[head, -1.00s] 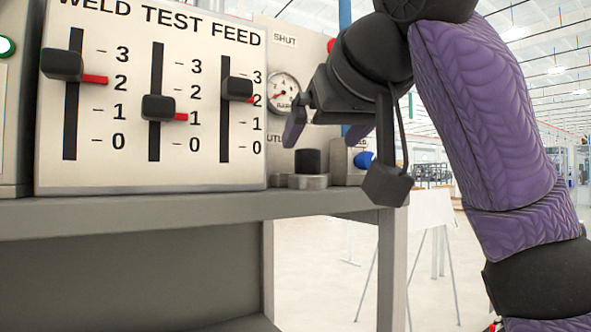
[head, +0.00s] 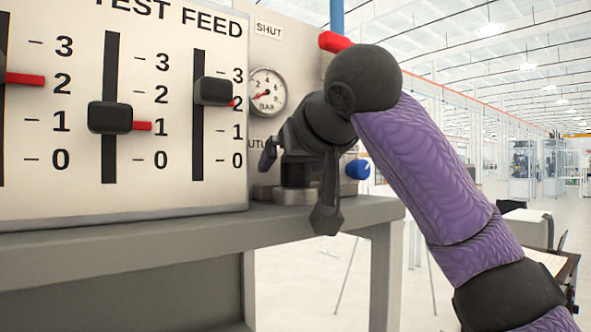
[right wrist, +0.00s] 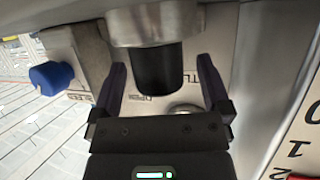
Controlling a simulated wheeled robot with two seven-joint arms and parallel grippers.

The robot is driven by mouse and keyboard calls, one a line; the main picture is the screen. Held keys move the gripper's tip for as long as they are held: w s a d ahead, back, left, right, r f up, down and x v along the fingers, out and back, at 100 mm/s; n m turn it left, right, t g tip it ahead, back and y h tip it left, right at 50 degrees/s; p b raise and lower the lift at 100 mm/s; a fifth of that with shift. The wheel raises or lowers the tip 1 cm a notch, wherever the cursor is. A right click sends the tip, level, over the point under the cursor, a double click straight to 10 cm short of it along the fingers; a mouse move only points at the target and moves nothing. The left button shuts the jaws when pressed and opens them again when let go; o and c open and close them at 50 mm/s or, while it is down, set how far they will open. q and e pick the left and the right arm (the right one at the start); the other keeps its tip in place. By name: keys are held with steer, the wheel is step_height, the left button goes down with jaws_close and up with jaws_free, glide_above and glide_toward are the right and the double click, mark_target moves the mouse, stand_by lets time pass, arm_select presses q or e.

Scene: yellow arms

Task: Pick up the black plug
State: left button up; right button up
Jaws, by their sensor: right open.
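The black plug (right wrist: 160,72) stands in a round metal collar (right wrist: 152,24), which shows at the top of the right wrist view. My right gripper (right wrist: 161,66) is open, with one dark purple finger on each side of the plug and a visible gap on both sides. In the head view my right gripper (head: 270,155) is at the plug's place, in front of the gauge panel. My left gripper is not in view.
A slider panel (head: 70,190) stands close on the left. A pressure gauge (head: 267,92) is behind my gripper, with a red handle (head: 335,42) above and a blue knob (head: 358,169) to the right. The grey bench (head: 120,235) runs below.

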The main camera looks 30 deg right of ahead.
jaws_close()
stand_by(0.3)
